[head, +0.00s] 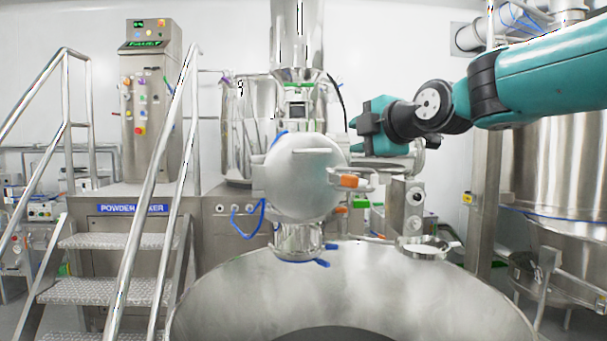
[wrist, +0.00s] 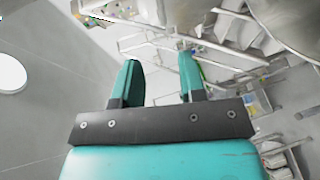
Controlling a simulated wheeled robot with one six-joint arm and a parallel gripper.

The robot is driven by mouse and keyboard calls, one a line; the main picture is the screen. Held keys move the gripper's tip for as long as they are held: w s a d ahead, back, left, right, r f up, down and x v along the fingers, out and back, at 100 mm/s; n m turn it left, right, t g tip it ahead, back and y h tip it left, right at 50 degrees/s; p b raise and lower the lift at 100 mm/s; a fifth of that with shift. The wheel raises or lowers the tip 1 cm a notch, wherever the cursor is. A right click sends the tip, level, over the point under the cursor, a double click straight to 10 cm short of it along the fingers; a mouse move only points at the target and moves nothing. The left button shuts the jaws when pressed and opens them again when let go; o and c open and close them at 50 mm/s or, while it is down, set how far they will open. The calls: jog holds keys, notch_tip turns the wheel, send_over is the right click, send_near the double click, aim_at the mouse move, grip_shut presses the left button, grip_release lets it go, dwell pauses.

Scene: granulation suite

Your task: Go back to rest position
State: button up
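My teal arm reaches in from the right in the head view. My gripper (head: 357,130) points left, level with the round steel housing (head: 305,180) and to the right of it. In the wrist view my gripper (wrist: 160,80) has its two teal fingers apart with nothing between them. Whether the gripper touches the housing cannot be told, but in the head view a gap shows between them.
A large steel vessel lid (head: 350,285) fills the lower front, with a small open steel ring (head: 424,246) on it. Metal stairs with handrails (head: 150,190) and a control cabinet (head: 152,110) stand left. A steel tank (head: 565,175) stands right, below my arm.

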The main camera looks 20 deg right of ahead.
jog(key=s+a+f+m+g+y, duration=0.2)
jog(key=s+a+f+m+g, duration=0.15)
jog(key=s+a+f, duration=0.35)
jog(key=s+a+f+m+g+y, duration=0.1)
jog(key=s+a+f+m+g, duration=0.2)
jog(key=a+f, duration=0.45)
jog(key=s+a+f+m+g, duration=0.1)
jog(key=s+f+m+g, duration=0.1)
jog(key=s+f+g, duration=0.2)
jog(key=s+a+f+m+g, duration=0.1)
jog(key=s+f+m+g, duration=0.2)
jog(key=s+f, duration=0.7)
jog(key=s+g, duration=0.2)
jog(key=s, duration=0.2)
jog(key=shift+a+b, duration=0.35)
jog(key=shift+a, duration=0.05)
jog(key=shift+a, duration=0.1)
